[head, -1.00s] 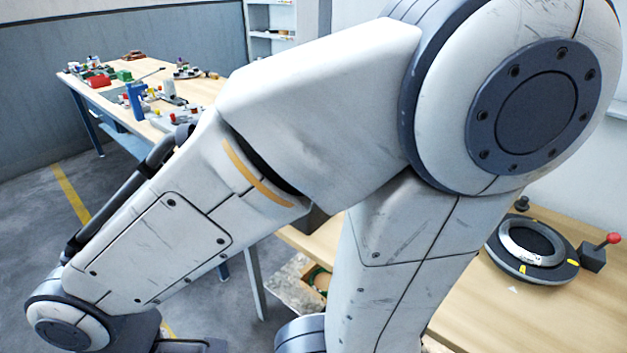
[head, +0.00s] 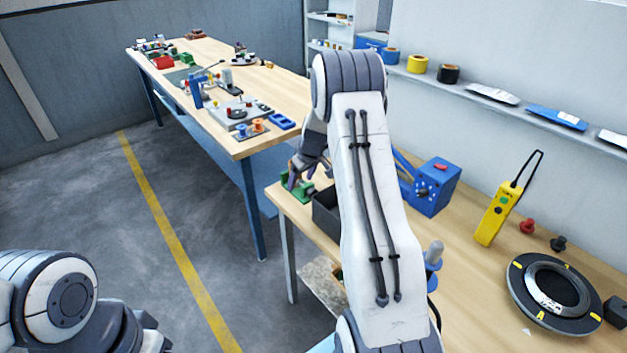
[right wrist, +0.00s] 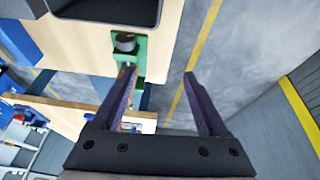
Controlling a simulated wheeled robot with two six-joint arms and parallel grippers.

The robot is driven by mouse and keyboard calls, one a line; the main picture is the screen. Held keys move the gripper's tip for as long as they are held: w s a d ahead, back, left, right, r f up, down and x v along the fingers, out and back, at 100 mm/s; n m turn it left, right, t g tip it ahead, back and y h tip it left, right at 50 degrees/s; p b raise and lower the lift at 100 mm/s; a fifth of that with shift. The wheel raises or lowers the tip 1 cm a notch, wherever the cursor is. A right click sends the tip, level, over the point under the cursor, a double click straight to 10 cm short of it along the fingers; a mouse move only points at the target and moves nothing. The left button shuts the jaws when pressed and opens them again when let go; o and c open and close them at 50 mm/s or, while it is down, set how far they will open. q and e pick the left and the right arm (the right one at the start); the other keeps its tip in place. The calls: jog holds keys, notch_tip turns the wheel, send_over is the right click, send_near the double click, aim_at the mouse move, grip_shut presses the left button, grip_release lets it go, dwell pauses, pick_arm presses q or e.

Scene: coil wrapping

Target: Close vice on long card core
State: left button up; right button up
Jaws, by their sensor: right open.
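My right gripper (head: 308,168) is open above and beside the vice, partly behind my own arm. In the right wrist view its two fingers (right wrist: 160,74) are wide apart, the left fingertip close to the vice's edge and the right one over the floor. A small brownish piece shows by the left finger; I cannot tell if it is the card core. My left arm is at the lower left, its gripper unclear.
A dark open bin (head: 326,213) stands beside the vice. A blue box (head: 432,187), a yellow hand controller (head: 494,213) and a black ring fixture (head: 553,293) are on the bench. A second table (head: 225,85) with several parts stands behind. The floor at left is clear.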

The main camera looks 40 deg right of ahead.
send_near(314, 192)
jog(key=shift+m+h, duration=0.3)
jog(key=p+x, duration=0.2)
jog(key=x, duration=0.2)
jog(key=p+x, duration=0.1)
jog(key=x, duration=0.3)
jog(key=shift+a+f+p, duration=0.15)
jog(key=shift+a+p, duration=0.1)
jog(key=shift+p, duration=0.15)
jog(key=shift+w+f, duration=0.3)
jog(key=shift+f, duration=0.3)
